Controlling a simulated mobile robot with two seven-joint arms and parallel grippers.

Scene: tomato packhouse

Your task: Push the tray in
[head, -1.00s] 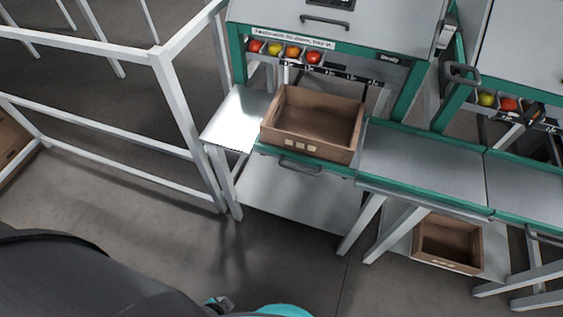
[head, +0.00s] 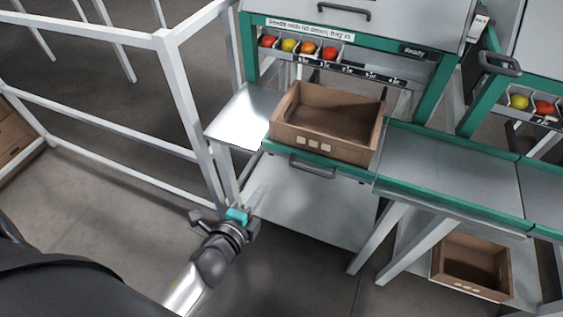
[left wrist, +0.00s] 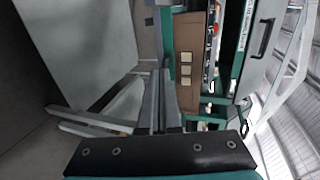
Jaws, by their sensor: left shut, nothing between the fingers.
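The tray (head: 344,174) is a green-edged shelf with a dark bar handle (head: 313,166) on its front. It juts out in front of the machine. A brown crate (head: 325,149) stands upright on it, empty, with pale labels on its front; the crate also shows in the left wrist view (left wrist: 187,90). My left gripper (head: 256,195) is shut and empty, in front of and below the tray's left end, pointing toward the machine. Its fingers show mid-picture in the left wrist view (left wrist: 165,98), apart from the crate. My right gripper is not in view.
The machine has a closed-looking lid (head: 385,22) and tomatoes in slots (head: 308,47). A metal side shelf (head: 240,118) is left of the tray. A white frame (head: 172,75) stands at left. A grey bench (head: 450,160) is at right; another crate (head: 472,268) sits below.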

